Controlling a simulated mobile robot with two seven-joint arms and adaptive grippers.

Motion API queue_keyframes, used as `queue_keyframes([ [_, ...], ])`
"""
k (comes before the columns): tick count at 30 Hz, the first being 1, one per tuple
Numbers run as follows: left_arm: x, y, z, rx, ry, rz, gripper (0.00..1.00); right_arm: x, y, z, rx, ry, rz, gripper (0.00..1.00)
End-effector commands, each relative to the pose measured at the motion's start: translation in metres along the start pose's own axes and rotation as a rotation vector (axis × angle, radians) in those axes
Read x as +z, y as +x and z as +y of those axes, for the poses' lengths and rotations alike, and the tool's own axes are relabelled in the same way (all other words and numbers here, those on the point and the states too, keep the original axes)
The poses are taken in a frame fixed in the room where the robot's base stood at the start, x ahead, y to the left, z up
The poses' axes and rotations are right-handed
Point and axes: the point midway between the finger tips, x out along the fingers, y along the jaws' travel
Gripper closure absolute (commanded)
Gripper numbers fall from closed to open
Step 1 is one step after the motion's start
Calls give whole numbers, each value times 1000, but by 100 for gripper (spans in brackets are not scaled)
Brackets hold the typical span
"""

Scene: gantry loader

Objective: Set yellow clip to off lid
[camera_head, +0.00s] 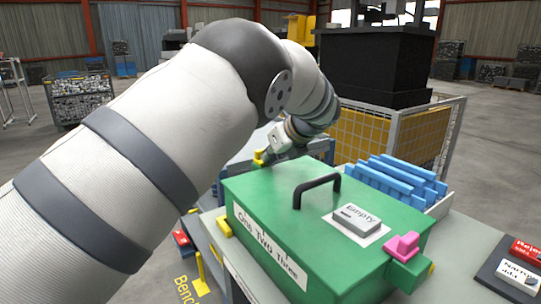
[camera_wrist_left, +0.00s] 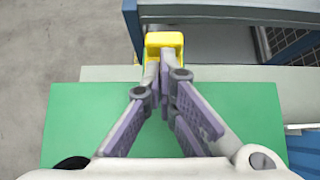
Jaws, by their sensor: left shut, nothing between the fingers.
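The green box (camera_head: 330,262) stands on the bench with a black handle (camera_head: 317,187) on its lid. A yellow clip (camera_wrist_left: 165,41) is at the far edge of the green lid (camera_wrist_left: 80,125) in the wrist view. It also shows in the head view (camera_head: 259,158), partly hidden by my left gripper (camera_head: 270,157). In the wrist view my left gripper (camera_wrist_left: 166,62) is shut and empty, its fingertips at the near side of the clip. I cannot tell whether they touch it. A pink clip (camera_head: 403,245) is on the box's right end. My right gripper is not in view.
A block marked "Empty" (camera_head: 357,218) lies on the lid. Blue ribbed parts (camera_head: 402,180) stand behind the box. A yellow piece (camera_head: 223,227) is at its left side. Red and white labelled blocks (camera_head: 520,276) lie at the right. A mesh-sided bin (camera_head: 432,140) stands behind.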

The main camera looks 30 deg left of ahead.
Motion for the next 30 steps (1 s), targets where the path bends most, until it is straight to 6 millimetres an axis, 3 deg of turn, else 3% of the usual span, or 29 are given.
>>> queue_keyframes([
  [4,1,-17,-1,-4,0,-2,100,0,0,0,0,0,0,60],
  [12,1,-81,0,-3,-2,-3,100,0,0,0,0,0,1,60],
  [18,0,-113,0,-2,-1,-2,100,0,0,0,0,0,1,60],
  [30,0,-121,0,0,0,-1,100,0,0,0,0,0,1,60],
])
